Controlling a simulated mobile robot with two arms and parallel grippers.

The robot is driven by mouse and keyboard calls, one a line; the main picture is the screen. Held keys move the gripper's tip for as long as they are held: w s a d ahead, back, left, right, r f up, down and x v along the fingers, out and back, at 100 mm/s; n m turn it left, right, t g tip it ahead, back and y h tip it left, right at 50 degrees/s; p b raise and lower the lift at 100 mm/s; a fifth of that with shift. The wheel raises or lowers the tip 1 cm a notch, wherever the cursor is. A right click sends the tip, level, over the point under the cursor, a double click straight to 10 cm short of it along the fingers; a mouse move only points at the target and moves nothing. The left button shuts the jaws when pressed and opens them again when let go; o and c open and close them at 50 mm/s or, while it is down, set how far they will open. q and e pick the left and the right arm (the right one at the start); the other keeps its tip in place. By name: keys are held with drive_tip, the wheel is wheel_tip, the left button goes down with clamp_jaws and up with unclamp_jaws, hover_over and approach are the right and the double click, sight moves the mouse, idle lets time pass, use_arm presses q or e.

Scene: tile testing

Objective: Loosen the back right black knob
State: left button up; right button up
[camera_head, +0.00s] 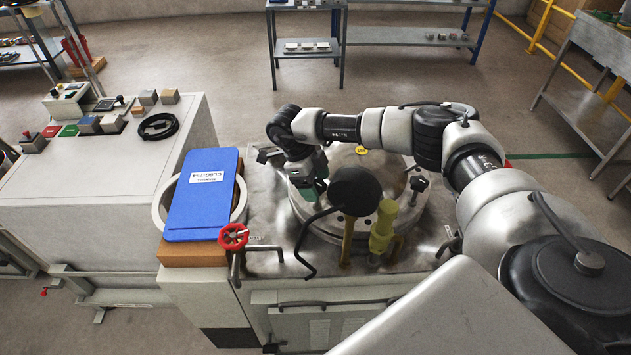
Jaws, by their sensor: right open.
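A steel machine top (265,205) carries a round metal plate (325,222). A black knob (420,184) stands at the right side of the plate, below my arm in the picture. Another dark clamp-like part (268,154) shows at the back left. Part of the plate's back is covered by my right arm. My right gripper (312,192) is over the plate's left side, pointing down, open, with nothing visible between its fingers. It is well to the left of the right-hand black knob and apart from it. My left gripper is not in view.
A large black disc (355,190) and a yellow-green handle (383,228) rise close to my right gripper. A bent black rod (303,245) and red handwheel (233,236) are at the front left. A blue clipboard (203,205) leans on a white ring (160,205).

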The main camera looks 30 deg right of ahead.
drive_tip(key=b+v, duration=0.2)
drive_tip(key=v, duration=0.8)
drive_tip(key=shift+r, duration=0.4)
drive_tip(key=shift+w, duration=0.1)
